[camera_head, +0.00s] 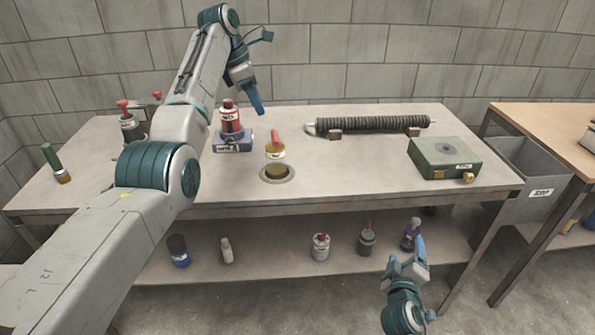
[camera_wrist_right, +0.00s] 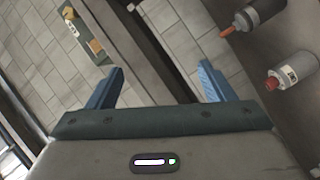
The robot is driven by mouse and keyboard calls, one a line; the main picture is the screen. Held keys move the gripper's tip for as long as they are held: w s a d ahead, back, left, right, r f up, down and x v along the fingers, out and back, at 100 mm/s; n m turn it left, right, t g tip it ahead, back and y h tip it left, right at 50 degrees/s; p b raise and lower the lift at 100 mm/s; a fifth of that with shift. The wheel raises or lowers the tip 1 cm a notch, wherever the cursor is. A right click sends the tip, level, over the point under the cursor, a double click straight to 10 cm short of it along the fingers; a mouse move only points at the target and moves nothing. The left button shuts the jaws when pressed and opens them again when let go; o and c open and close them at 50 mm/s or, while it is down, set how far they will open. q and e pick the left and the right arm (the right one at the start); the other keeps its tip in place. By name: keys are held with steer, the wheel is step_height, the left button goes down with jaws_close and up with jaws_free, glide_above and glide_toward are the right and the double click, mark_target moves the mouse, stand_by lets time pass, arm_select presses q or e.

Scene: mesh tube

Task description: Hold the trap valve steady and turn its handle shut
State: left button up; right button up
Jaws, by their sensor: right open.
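A small valve (camera_head: 275,154) with a yellow body, white label and upright red handle stands in a round metal-rimmed recess (camera_head: 277,173) in the middle of the bench; its label seems to read Trap. My left gripper (camera_head: 256,103) hangs above the bench, behind and left of this valve, fingers pointing down and apart from it. It is seen edge-on, so its opening is unclear. My right gripper (camera_head: 407,254) is low in front of the bench, right of the valve and far from it. The right wrist view shows its two blue fingers (camera_wrist_right: 160,84) spread with nothing between them.
A red canister (camera_head: 230,118) on a blue block stands left of the valve. A ribbed tube (camera_head: 370,124) lies behind right, and a green box (camera_head: 445,158) sits at the right. Several bottles stand on the lower shelf (camera_head: 285,270). The bench front right of the valve is clear.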

steer(key=w+a+r+n+t+y, duration=0.3)
steer(key=w+a+r+n, duration=0.2)
steer(key=r+n, duration=0.15)
steer(key=w+a+r+n+t+y, duration=0.35)
steer(key=w+a+r+n, duration=0.2)
steer(key=r, duration=0.25)
steer(key=n+g+y, duration=0.7)
steer(key=n+y, duration=0.4)
steer(key=n, duration=1.3)
glide_toward(272, 154)
steer(key=w+f, duration=0.2)
steer(key=w, duration=0.1)
steer(key=shift+w+d, duration=0.1)
steer(key=shift+d, duration=0.3)
steer(key=shift+w+a+f, duration=0.2)
steer(key=shift+w+a, duration=0.2)
steer(key=shift+a, duration=0.05)
steer(key=x, duration=1)
steer(key=shift+f, duration=0.2)
